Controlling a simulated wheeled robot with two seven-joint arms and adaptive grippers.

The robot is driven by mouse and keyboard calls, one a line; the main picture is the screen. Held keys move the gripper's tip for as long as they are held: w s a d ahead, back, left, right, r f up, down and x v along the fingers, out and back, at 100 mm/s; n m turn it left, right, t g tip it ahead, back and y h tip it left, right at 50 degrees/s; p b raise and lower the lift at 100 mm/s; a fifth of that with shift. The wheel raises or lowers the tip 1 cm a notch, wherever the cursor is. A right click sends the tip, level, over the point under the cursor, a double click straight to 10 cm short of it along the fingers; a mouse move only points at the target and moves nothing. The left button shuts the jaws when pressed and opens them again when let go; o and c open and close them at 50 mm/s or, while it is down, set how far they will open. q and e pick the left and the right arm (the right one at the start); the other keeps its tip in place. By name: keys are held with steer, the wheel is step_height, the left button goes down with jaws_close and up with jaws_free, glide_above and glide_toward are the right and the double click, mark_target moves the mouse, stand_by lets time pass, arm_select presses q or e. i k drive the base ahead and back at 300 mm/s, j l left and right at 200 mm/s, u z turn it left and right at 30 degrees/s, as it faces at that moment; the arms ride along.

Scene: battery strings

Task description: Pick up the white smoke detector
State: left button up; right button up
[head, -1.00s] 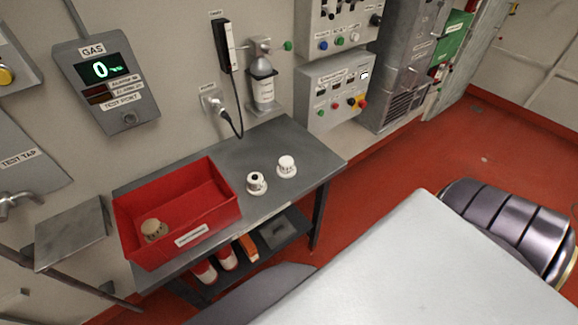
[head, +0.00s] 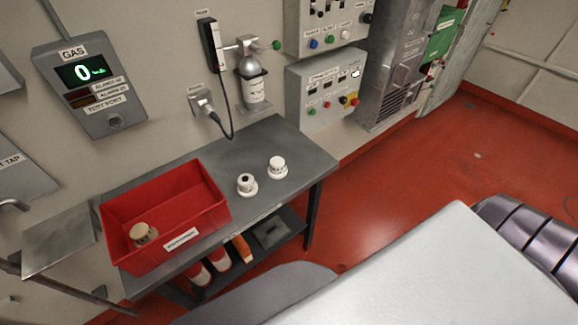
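Two small white round devices stand apart on the grey table. One is a plain white smoke detector (head: 278,167) with a domed top on a wider base, toward the right end. The other white device (head: 247,185) has a dark spot on top and stands just left of and nearer than it. A beige detector-like device (head: 145,233) sits inside the red bin (head: 180,240). Neither of my grippers shows in the head view.
The grey table (head: 290,145) stands against the wall, with clear top around the white devices. A gas bottle (head: 252,88) and a black cable are behind it. Red-and-white cylinders (head: 219,259) stand on the lower shelf. Red floor (head: 400,160) is open to the right.

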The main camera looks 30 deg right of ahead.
mark_target(277, 169)
steer(key=l+z, duration=0.1)
steer(key=z, duration=0.25)
steer(key=l+z, duration=0.1)
steer(key=z, duration=0.25)
